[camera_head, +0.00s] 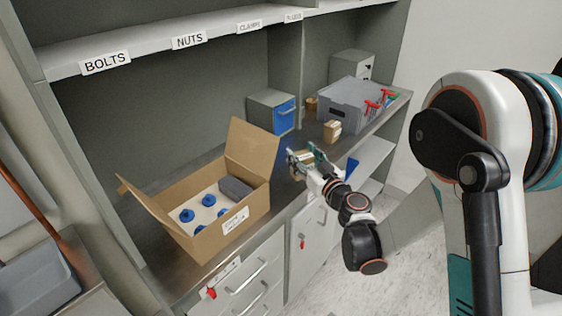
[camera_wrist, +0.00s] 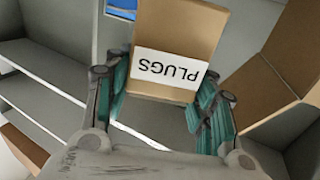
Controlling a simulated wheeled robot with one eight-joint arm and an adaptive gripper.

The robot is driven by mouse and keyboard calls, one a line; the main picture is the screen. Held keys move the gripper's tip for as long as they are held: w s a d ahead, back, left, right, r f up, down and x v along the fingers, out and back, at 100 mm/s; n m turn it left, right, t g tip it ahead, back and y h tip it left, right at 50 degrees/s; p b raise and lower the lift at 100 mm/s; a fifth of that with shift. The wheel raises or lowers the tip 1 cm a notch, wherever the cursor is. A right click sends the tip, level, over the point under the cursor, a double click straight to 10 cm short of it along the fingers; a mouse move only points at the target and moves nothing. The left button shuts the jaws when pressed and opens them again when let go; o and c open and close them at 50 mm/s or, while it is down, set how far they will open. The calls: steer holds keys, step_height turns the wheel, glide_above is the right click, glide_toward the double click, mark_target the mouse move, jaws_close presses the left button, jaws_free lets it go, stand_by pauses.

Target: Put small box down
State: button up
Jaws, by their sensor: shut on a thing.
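The small cardboard box (camera_wrist: 178,28) has a white label reading PLUGS, which appears upside down in the wrist view. My gripper (camera_wrist: 165,92) is shut on this box, with teal fingers on either side of it. In the head view, my gripper (camera_head: 305,158) holds the box (camera_head: 302,166) near the front edge of the grey counter (camera_head: 222,146), right of the large open carton. The fingers partly hide the box there. I cannot tell whether its underside touches the counter.
The open carton (camera_head: 176,224) holds blue-topped items and a dark block. A blue-fronted cabinet (camera_head: 285,118), another small box (camera_head: 332,131) and a grey crate (camera_head: 347,104) with red-handled tools stand farther along the counter. A labelled shelf (camera_head: 150,48) runs above.

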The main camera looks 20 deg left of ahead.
steer(key=w+a+b, duration=0.2)
steer(key=w+a, duration=0.1)
steer(key=a, duration=0.5)
steer(key=shift+w+a+f+b, duration=0.15)
steer(key=shift+f+b, duration=0.8)
steer(key=shift+f, duration=0.9)
steer(key=shift+w+a+f+b, duration=0.1)
steer(key=shift+f+b, duration=0.8)
steer(key=shift+f, duration=0.9)
steer(key=shift+r, duration=0.1)
steer(key=o, duration=1.2)
